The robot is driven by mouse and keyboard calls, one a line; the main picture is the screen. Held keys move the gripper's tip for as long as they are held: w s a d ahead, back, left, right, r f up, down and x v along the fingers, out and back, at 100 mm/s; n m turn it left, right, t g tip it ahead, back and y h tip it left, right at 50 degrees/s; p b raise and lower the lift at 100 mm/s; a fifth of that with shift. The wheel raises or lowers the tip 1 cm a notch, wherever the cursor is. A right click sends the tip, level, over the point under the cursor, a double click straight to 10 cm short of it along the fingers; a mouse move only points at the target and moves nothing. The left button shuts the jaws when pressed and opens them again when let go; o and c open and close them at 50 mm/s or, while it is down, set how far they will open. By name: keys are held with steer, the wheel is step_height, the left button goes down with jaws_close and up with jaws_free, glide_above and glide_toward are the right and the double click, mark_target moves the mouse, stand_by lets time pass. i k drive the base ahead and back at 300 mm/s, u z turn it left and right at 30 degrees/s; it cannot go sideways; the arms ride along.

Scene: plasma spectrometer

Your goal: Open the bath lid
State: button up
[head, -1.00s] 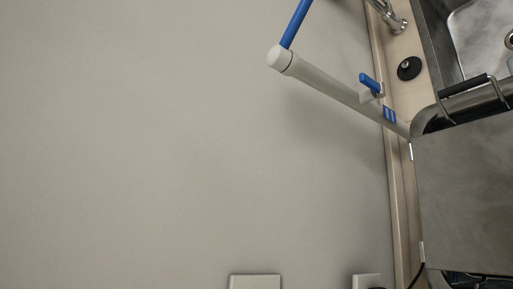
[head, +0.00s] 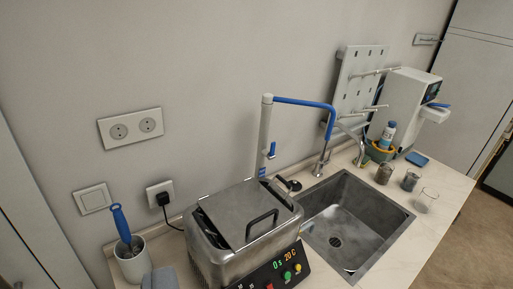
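The bath (head: 216,262) is a steel box on the counter at the lower middle of the head view. A dark bar handle (head: 262,224) stands on the lid's right part. My gripper does not show in the head view.
A sink (head: 350,222) is right of the bath. A white and blue tap (head: 266,140) rises behind the bath. A white cup (head: 131,262) with a blue-handled tool stands at left. Several glass beakers stand right of the sink on the counter (head: 447,190).

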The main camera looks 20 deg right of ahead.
mark_target(245, 213)
steer(key=u, duration=0.25)
steer(key=k, duration=0.1)
steer(key=u, duration=2.8)
steer(key=i, duration=0.4)
steer(key=z, duration=3.25)
steer(key=i, duration=0.5)
steer(key=u, duration=0.1)
